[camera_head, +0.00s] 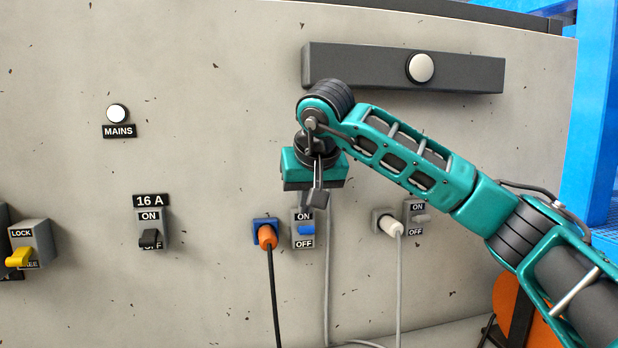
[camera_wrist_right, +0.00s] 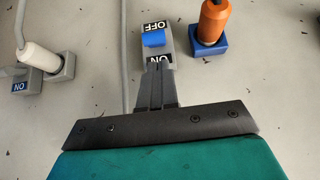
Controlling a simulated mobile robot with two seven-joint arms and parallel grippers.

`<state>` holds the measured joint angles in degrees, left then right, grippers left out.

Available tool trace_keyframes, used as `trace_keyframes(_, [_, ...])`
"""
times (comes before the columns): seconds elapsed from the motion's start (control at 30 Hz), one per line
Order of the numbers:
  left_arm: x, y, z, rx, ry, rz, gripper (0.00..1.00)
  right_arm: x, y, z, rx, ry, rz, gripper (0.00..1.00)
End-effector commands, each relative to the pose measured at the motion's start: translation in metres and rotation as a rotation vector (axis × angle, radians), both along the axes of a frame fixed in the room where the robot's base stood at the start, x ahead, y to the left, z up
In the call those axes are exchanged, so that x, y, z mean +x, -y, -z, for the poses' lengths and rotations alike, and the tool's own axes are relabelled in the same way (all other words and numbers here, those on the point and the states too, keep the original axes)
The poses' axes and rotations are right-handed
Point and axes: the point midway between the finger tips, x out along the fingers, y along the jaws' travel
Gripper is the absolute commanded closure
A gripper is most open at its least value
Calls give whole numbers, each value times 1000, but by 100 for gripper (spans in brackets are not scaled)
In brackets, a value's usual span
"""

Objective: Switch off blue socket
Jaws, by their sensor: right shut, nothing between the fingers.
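The blue socket (camera_head: 264,224) is on the grey panel with an orange plug (camera_head: 267,237) in it; it also shows in the right wrist view (camera_wrist_right: 209,47). Just right of it in the head view is its switch plate (camera_head: 297,213) with a blue lever (camera_head: 305,229). The lever (camera_wrist_right: 154,39) stands between the ON and OFF labels, and both labels show. My right gripper (camera_head: 315,198) is shut and empty, pointing down just above the switch. In the wrist view its fingertips (camera_wrist_right: 158,66) are at the ON end; contact cannot be told. My left gripper is not in view.
A grey switch (camera_head: 420,217) and white plug (camera_head: 391,225) are to the right. A black 16 A switch (camera_head: 150,240) and yellow LOCK lever (camera_head: 19,257) are to the left. Cables hang below the plugs. A dark bar with a white button (camera_head: 420,68) juts out above.

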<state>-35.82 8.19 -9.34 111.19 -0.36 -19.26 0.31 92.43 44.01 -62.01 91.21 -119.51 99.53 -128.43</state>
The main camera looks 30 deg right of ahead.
Motion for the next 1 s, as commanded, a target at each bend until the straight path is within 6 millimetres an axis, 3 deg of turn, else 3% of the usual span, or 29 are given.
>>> trace_keyframes(0.2, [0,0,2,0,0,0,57,-3,0,18,1,2,2,100])
trace_keyframes(1.0, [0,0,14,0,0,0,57,-3,0,23,-16,68,1,100])
